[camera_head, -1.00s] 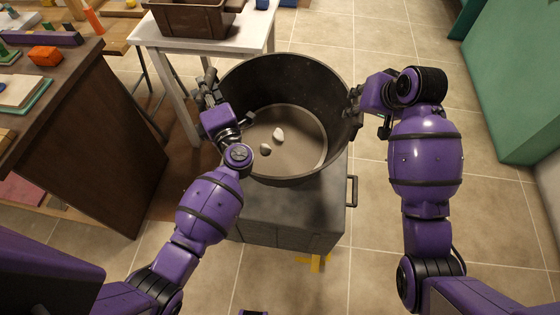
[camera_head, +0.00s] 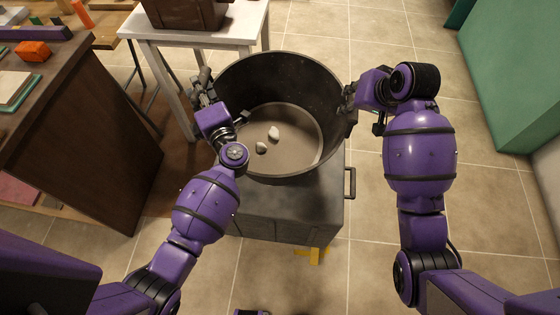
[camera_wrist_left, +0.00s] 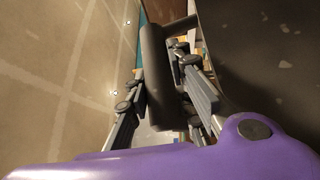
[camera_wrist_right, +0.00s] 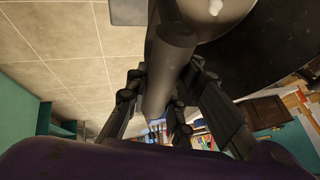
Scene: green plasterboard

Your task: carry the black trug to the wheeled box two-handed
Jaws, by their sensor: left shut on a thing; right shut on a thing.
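The black trug (camera_head: 322,90) is a wide round tub, upright, with two pale stones (camera_head: 273,132) on its floor. My left gripper (camera_head: 207,90) is shut on its left handle, a dark bar (camera_wrist_left: 156,75) in the left wrist view. My right gripper (camera_head: 351,98) is shut on its right handle, which also shows as a dark bar (camera_wrist_right: 166,70) in the right wrist view. The wheeled box (camera_head: 285,210) is grey with a side handle (camera_head: 350,183). The trug overlaps the box's far part in the head view; I cannot tell whether they touch.
A white table (camera_head: 235,27) with a brown crate (camera_head: 185,12) stands behind the trug. A dark workbench (camera_head: 105,150) is at the left. A green panel (camera_head: 515,80) is at the right. Tiled floor (camera_head: 405,35) is clear between trug and panel.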

